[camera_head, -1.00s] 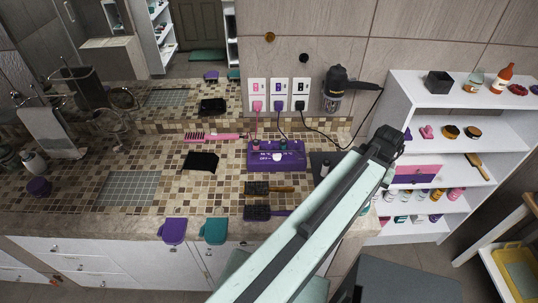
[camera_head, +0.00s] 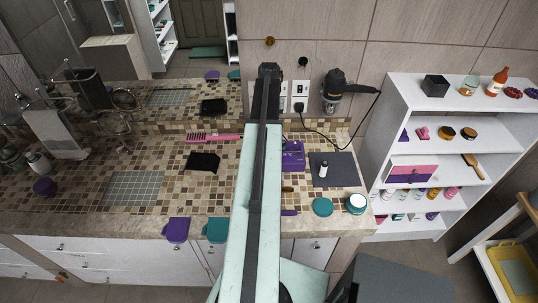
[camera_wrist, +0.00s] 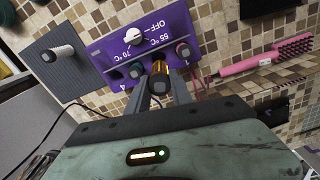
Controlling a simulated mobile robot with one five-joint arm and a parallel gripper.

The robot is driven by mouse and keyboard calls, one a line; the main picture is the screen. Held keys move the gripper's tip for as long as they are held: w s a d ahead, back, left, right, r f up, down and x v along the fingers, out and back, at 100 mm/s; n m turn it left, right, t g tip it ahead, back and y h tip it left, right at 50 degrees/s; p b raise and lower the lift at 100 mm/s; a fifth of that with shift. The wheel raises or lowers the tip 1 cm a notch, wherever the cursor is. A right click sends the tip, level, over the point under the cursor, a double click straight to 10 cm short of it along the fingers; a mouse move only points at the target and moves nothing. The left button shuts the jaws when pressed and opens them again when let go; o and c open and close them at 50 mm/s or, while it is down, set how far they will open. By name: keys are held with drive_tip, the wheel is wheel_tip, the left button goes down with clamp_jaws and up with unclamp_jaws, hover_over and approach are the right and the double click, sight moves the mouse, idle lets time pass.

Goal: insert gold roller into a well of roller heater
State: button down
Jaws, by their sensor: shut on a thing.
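The purple roller heater (camera_wrist: 150,38) lies on the tiled counter, with a white dial and temperature marks on its face. In the head view, only its right part (camera_head: 294,158) shows beside my arm. My gripper (camera_wrist: 160,84) is shut on the gold roller (camera_wrist: 160,68), which has a dark end cap toward the wrist camera. The roller appears over the heater's row of wells; I cannot tell whether its far end is in a well. Dark round ends show on either side of it. In the head view my gripper (camera_head: 270,72) is seen from behind, and the roller is hidden.
A grey mat (camera_head: 346,170) right of the heater bears a small pale roller with a dark end (camera_wrist: 62,52). A pink comb brush (camera_wrist: 265,60) and a black cloth-like item (camera_head: 203,161) lie left in the head view. A hair dryer (camera_head: 335,85) hangs on the wall.

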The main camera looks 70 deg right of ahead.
wheel_tip(320, 180, down, 10)
drive_tip(key=b, duration=1)
drive_tip(key=shift+f, duration=0.2)
drive_tip(key=shift+r, duration=0.2)
drive_tip(key=c, duration=1.6)
unclamp_jaws()
drive_tip(key=shift+f, duration=0.2)
drive_tip(key=o, duration=0.5)
drive_tip(key=shift+c, duration=0.2)
drive_tip(key=shift+r, duration=0.15)
wheel_tip(320, 180, up, 12)
drive_tip(key=p, duration=1.2)
drive_tip(key=shift+s+r, duration=0.1)
drive_tip(key=shift+r, duration=0.1)
drive_tip(key=shift+f, duration=0.15)
